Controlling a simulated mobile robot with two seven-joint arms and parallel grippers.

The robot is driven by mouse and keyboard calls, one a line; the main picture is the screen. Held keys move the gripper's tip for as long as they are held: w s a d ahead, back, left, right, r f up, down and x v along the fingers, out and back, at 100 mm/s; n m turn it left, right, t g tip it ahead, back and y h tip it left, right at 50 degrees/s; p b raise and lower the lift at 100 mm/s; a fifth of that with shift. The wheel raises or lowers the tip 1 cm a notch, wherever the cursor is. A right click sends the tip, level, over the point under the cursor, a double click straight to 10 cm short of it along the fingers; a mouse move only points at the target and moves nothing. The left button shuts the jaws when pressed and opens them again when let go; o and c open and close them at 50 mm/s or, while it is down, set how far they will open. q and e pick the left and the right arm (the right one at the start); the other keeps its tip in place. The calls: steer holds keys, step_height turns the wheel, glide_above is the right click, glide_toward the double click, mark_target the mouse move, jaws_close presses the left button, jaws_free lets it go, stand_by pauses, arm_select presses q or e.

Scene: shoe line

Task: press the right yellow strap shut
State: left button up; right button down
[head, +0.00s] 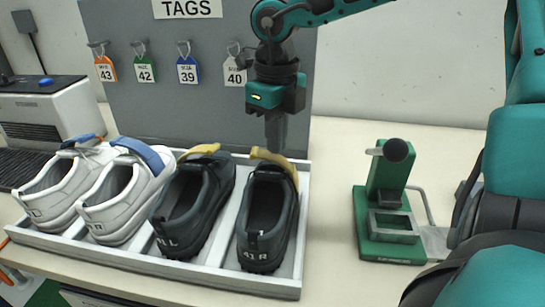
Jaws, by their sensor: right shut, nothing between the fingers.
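The dark right shoe (267,215), marked 41 R, stands in the rightmost slot of a white tray (180,272). Its yellow strap (287,166) lies across the far end of the shoe, with its left end sticking up a little. My right gripper (276,148) points down directly over this strap, shut and empty. The fingertips are at the strap; I cannot tell whether they touch it. The other dark shoe (193,205) with its own yellow strap (201,149) stands just to the left. My left gripper is not in view.
Two white shoes with blue straps (145,155) fill the left of the tray. A grey tag board (205,100) with hanging tags stands behind. A green press-like stand (388,205) is on the right; the table between it and the tray is clear.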

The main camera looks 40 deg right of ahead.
steer(key=shift+f+b, duration=0.5)
steer(key=shift+f, duration=0.15)
steer(key=shift+f+b, duration=0.5)
steer(key=shift+b, duration=0.05)
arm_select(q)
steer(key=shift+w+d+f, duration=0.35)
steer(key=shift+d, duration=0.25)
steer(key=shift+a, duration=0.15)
arm_select(e)
steer(key=shift+r, duration=0.1)
arm_select(q)
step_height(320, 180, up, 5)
steer(key=p, duration=0.5)
arm_select(e)
step_height(320, 180, up, 9)
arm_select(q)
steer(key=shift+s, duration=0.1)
